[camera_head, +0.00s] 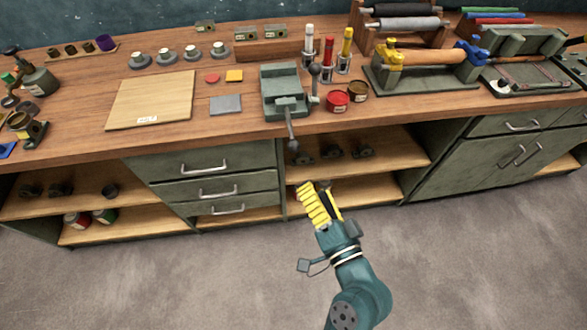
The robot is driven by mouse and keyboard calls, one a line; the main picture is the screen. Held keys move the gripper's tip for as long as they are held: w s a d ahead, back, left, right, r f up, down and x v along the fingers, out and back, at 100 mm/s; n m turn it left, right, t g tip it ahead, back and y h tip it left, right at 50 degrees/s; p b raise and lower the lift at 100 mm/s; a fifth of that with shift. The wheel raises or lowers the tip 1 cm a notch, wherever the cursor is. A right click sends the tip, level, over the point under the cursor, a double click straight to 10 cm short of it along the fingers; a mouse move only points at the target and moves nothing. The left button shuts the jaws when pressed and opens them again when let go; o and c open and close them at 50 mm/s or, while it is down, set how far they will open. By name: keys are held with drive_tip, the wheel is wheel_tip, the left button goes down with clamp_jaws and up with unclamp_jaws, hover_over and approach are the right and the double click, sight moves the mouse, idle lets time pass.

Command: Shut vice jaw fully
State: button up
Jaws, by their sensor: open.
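The vice (283,80) is a grey-green block on the workbench, near the front edge at the middle. A dark handle or screw (291,130) extends from its front over the bench edge, with a knob at its lower end. Another upright lever with a round dark knob (315,72) stands at its right side. The gap between the vice jaws is too small to judge from here. My gripper (316,188), with yellow fingers, is open and empty. It is in front of the bench, below the vice handle and apart from it.
The wooden bench top holds a pale board (151,99), a grey square plate (226,105) and a red tin (337,101) near the vice. Drawers (215,187) and open shelves lie below. The grey floor (190,280) in front is clear.

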sight(296, 151)
drive_tip(key=f+b+x, duration=0.1)
drive_tip(key=x, duration=0.4)
drive_tip(key=b+x, duration=0.1)
drive_tip(key=x, duration=0.4)
drive_tip(key=d+f+x, duration=0.1)
drive_tip(key=x, duration=0.5)
drive_tip(key=shift+w+f+b, duration=0.15)
drive_tip(key=shift+f+b, duration=0.25)
